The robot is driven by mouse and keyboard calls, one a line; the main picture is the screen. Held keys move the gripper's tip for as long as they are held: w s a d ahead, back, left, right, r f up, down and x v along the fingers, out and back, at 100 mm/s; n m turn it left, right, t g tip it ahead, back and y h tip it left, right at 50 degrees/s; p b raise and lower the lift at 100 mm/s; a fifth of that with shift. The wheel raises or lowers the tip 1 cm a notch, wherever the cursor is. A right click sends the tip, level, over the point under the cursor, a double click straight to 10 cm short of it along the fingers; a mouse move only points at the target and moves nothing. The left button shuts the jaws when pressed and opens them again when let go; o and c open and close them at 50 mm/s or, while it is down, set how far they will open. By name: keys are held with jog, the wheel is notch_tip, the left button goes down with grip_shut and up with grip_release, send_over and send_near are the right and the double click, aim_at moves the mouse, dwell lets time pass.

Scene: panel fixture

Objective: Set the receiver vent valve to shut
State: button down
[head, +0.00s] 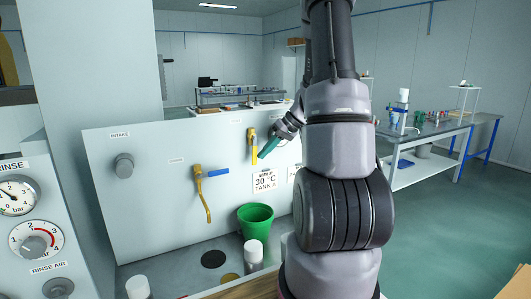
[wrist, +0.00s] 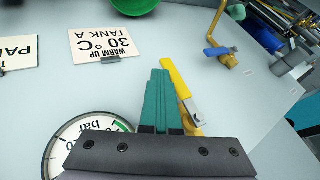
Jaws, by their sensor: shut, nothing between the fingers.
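Two lever valves are on the pale panel, and I cannot read which is labelled receiver vent. The other has a blue lever (head: 218,171) lying level to the right on a yellow body with a bent yellow pipe; the blue lever (wrist: 216,51) also shows in the wrist view. My gripper (head: 266,149), with teal fingers (wrist: 160,74), is shut and empty, right beside the yellow lever. I cannot tell whether they touch.
A green bucket (head: 255,219) stands below the panel. A "WARM UP 30 °C TANK A" card (wrist: 101,43) and a round gauge (wrist: 70,140) are near my fingers. A grey INTAKE knob (head: 124,165) is at upper left. White-capped bottles stand in front.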

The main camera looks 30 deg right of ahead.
aim_at(254, 156)
jog(key=shift+a+f+y, duration=0.15)
jog(key=shift+y, duration=0.15)
jog(key=y, duration=0.1)
jog(key=a+m+y, duration=0.1)
jog(key=y, duration=0.1)
jog(key=shift+a+f+y, duration=0.3)
jog(key=shift+f, duration=0.05)
jog(key=a+y, duration=0.1)
jog(key=y, duration=0.1)
jog(key=a+m+t+y, duration=0.1)
jog(key=y, duration=0.1)
jog(key=shift+s+a, duration=0.1)
jog(key=shift+a, duration=0.1)
jog(key=a+m+t+y, duration=0.1)
jog(key=y, duration=0.1)
jog(key=a+r+m+y, duration=0.1)
jog(key=y, duration=0.1)
jog(key=shift+t, duration=0.4)
jog(key=shift+a+r+m+t+y, duration=0.35)
jog(key=shift+m+t+y, duration=0.2)
jog(key=shift+y, duration=0.2)
jog(key=shift+a+r+m+t+y, duration=0.35)
jog(key=shift+m+t+y, duration=0.15)
jog(key=shift+y, duration=0.25)
